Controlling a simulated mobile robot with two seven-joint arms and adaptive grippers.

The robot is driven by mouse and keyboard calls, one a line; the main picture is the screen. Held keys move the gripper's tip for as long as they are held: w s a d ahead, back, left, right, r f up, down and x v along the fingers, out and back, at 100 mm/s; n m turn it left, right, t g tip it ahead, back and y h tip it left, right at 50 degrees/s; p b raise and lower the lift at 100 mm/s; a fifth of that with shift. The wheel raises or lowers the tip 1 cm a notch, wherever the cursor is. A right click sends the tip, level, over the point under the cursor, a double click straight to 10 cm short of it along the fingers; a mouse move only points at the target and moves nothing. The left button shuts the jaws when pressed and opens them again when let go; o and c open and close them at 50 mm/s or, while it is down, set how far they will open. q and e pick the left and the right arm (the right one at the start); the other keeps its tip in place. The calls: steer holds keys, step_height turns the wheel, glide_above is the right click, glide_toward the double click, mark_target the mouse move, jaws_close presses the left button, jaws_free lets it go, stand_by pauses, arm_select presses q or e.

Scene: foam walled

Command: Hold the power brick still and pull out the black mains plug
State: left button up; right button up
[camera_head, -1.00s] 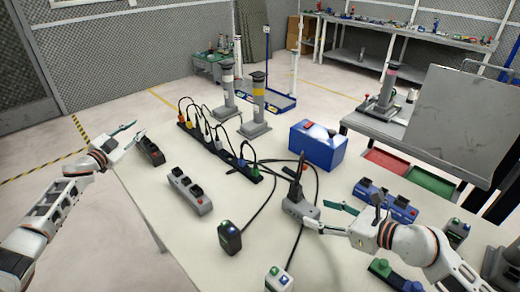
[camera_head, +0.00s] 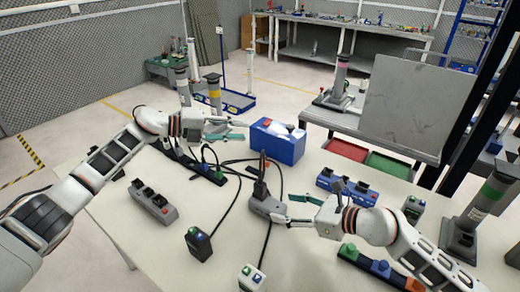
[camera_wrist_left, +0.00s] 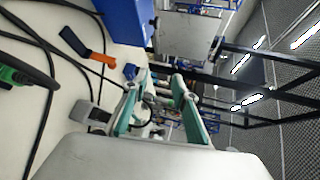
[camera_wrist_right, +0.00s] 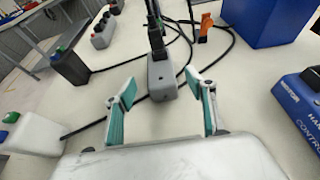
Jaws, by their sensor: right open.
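The grey power brick (camera_head: 266,206) lies on the white table near the middle, with the black mains plug (camera_head: 260,189) standing up from its far end. Both also show in the right wrist view, the brick (camera_wrist_right: 161,78) ahead of my fingers and the black plug (camera_wrist_right: 155,35) above it. My right gripper (camera_head: 294,210) is open, its fingertips just short of the brick's near end, one to each side of its line. My left gripper (camera_head: 228,130) is open and empty above the table, behind and left of the plug; its fingers show apart in the left wrist view (camera_wrist_left: 157,92).
A blue box (camera_head: 277,145) stands behind the plug. A dark power strip (camera_head: 205,168) with several plugs is under my left gripper. A grey switch block (camera_head: 153,205), a dark box (camera_head: 198,243) and a blue control block (camera_head: 345,188) stand around. Black cables cross the table.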

mark_target(273, 205)
arm_select(q)
steer(key=s+d+m+g+y, duration=0.55)
steer(key=s+d+m, duration=0.4)
steer(key=d, duration=0.25)
steer(key=a+m+y, duration=0.1)
steer(key=m+y, duration=0.1)
steer(key=s+a+r+m+y, duration=0.1)
steer(key=m+y, duration=0.1)
steer(key=y, duration=0.1)
steer(key=s+a+m+y, duration=0.1)
steer(key=a+m+y, duration=0.1)
steer(key=m+y, duration=0.1)
steer(key=shift+s+a+r+t, duration=0.1)
steer(key=shift+s+r+t, duration=0.05)
steer(key=shift+r+t, duration=0.1)
steer(key=shift+a+r+y, duration=0.15)
steer(key=shift+a+y, duration=0.05)
steer(key=shift+y, duration=0.05)
steer(key=shift+a+m, duration=0.1)
steer(key=shift+m, duration=0.15)
arm_select(e)
steer(key=shift+w+a+f, duration=0.1)
steer(key=shift+w+a, duration=0.05)
steer(key=shift+a, duration=0.1)
steer(key=x, duration=0.7)
steer(key=shift+a, duration=0.1)
